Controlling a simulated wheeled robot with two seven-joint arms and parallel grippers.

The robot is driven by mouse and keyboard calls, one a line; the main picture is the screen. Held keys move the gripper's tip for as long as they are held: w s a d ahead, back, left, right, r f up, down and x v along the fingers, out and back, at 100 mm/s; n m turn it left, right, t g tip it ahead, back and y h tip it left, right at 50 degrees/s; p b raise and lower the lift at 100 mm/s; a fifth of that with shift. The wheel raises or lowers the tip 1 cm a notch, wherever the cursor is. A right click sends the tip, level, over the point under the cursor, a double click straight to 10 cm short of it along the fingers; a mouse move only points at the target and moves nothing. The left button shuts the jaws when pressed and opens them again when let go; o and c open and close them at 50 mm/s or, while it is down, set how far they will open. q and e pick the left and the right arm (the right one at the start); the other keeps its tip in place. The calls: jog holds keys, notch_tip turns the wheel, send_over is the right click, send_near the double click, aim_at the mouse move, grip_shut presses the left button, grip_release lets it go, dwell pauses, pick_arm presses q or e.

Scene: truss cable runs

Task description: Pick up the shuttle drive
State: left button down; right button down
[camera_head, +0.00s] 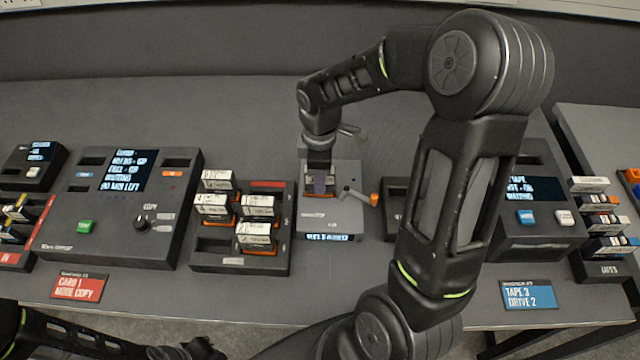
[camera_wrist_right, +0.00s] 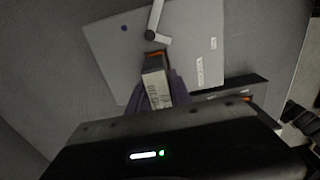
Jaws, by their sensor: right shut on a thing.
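The shuttle drive (camera_wrist_right: 157,85), a small block with a white label and an orange end, is between the purple fingers of my right gripper (camera_wrist_right: 160,97) in the right wrist view. In the head view my right gripper (camera_head: 320,182) points down at the slot of a light grey dock (camera_head: 330,218), and only a little of the drive shows there. The gripper is shut on the drive. I cannot tell whether the drive is clear of the slot. The dock's display reads "RELEASED". Part of my left arm shows at the lower left of the head view, with its fingers not clearly visible.
An orange-tipped lever (camera_head: 362,197) sticks out at the dock's right. A dark rack (camera_head: 213,258) holding several white-labelled drives stands close on the left. A copy console (camera_head: 110,240) is further left, and a tape console (camera_head: 535,240) is on the right. The table behind the dock is clear.

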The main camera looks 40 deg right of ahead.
jog(key=shift+r, duration=0.1)
dwell(0.3)
notch_tip(320, 180, up, 10)
jog(key=shift+f+b, duration=0.1)
jog(key=shift+b, duration=0.45)
dwell(0.4)
